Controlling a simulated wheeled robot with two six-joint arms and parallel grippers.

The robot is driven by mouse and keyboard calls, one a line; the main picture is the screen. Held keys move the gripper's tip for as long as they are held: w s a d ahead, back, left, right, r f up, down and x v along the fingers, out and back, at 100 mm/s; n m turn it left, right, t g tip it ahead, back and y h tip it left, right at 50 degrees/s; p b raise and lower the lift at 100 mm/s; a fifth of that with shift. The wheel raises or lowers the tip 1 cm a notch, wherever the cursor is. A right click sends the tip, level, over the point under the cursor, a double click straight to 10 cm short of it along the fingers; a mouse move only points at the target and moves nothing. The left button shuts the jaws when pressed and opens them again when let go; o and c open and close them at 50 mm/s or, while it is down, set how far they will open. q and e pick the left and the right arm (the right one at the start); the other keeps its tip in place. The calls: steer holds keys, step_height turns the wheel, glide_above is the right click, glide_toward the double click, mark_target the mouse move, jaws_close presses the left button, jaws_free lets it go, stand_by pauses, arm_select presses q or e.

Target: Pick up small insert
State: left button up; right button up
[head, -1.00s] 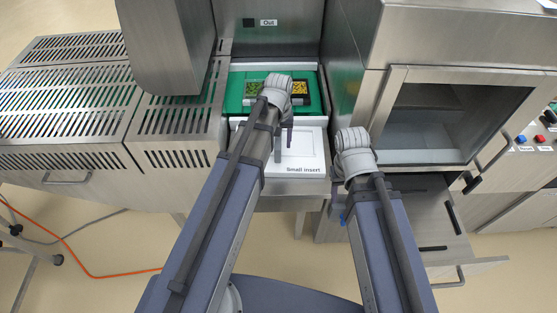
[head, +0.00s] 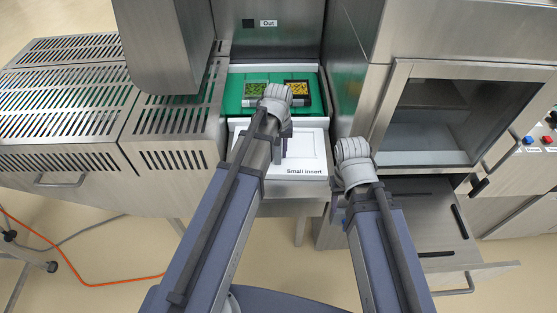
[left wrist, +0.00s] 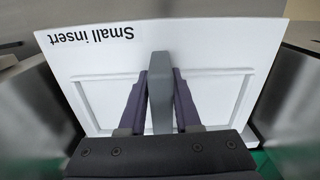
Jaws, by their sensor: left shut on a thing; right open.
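The small insert (head: 307,157) is a white plate with a raised rectangular frame and the label "Small insert". It lies flat in front of the green conveyor bed in the head view, and it fills much of the left wrist view (left wrist: 215,45). A grey upright handle (left wrist: 160,85) stands at its middle. My left gripper (head: 281,146) is shut on this handle, with one dark finger on each side of it in the left wrist view (left wrist: 160,100). My right gripper (head: 340,212) is open, low to the right of the insert and mostly hidden by its arm.
Two filled trays, one green (head: 256,91) and one yellow (head: 297,92), stand on the green bed (head: 235,100) behind the insert. A steel housing (head: 165,45) overhangs at the left. A windowed cabinet (head: 430,105) and an open drawer (head: 420,225) are at the right.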

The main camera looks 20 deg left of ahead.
arm_select(q)
jaws_close()
steer(key=shift+w, duration=0.1)
stand_by(0.8)
